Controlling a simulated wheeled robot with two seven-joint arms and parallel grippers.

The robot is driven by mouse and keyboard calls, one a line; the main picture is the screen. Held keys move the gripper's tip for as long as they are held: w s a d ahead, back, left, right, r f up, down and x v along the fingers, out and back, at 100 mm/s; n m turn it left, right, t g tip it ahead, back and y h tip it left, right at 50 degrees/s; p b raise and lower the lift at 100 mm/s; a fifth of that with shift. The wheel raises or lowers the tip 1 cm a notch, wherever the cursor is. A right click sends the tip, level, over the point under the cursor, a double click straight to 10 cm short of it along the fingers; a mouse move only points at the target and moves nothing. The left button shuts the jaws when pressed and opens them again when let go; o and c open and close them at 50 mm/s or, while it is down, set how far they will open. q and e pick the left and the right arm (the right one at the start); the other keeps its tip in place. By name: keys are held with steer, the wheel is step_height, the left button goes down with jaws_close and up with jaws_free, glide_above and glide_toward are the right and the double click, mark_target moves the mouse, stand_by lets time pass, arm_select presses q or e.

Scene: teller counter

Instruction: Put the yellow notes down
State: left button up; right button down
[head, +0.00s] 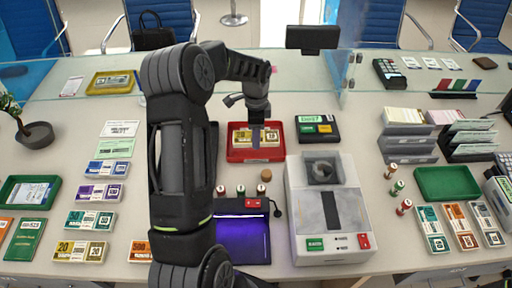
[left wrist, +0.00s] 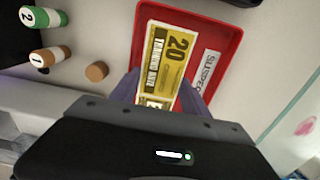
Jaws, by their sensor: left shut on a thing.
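The yellow notes, a banded bundle marked 20 (left wrist: 168,58), are between the purple fingers of my left gripper (left wrist: 160,92). In the head view the notes (head: 241,137) show on both sides of the finger of my left gripper (head: 257,135). The notes are over or in the red tray (head: 256,157), which has a white label starting "SUSPE" in the left wrist view (left wrist: 226,42). I cannot tell whether the notes touch the tray floor. My left gripper is shut on them, pointing down. My right gripper is not in view.
A white counting machine (head: 328,215) stands right of the tray, and a black box (head: 318,129) is beside it. Small numbered rolls (head: 241,190) and a purple-lit pad (head: 238,236) lie in front. Several note bundles (head: 97,193) are at the left.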

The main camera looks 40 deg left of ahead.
arm_select(q)
steer(key=shift+f, duration=0.4)
steer(key=shift+f+b, duration=1.15)
steer(key=shift+f, duration=0.7)
steer(key=shift+f, duration=0.2)
steer(key=o, duration=1.3)
steer(key=shift+r, duration=0.15)
